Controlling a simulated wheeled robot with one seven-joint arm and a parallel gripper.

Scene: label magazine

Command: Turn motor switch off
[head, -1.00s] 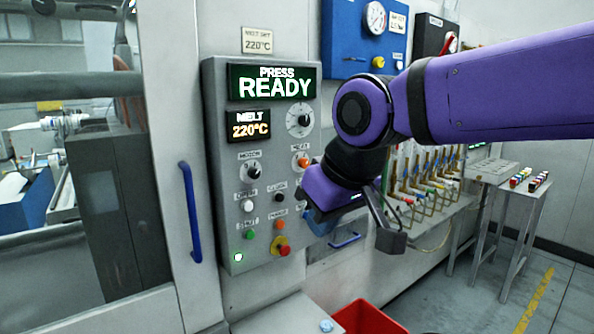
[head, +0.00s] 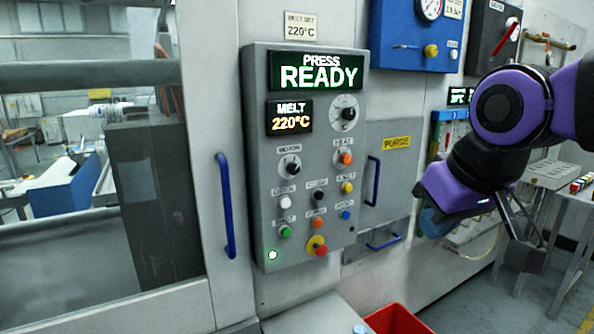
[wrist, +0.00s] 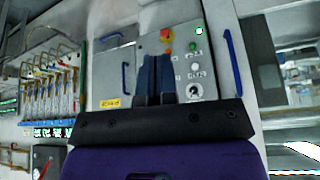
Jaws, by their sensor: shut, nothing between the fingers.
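The motor switch (head: 289,166) is a dark round knob on a pale dial, under the MOTOR label on the left of the grey control panel (head: 258,140). Its pointer is too small to read surely. It also appears in the wrist view (wrist: 195,90), where the panel is upside down. My gripper (head: 430,222) is right of the panel in the head view, apart from the switch. In the wrist view its blue fingers (wrist: 157,60) are together and empty, in front of the panel and hiding part of it.
A red emergency button (head: 317,246) and several coloured buttons sit below the switch. Blue handles flank the panel, one on the left door (head: 225,205) and one on the right (head: 372,181). A red bin (head: 398,320) stands below. A labelled PURGE cover (head: 397,142) is to the right.

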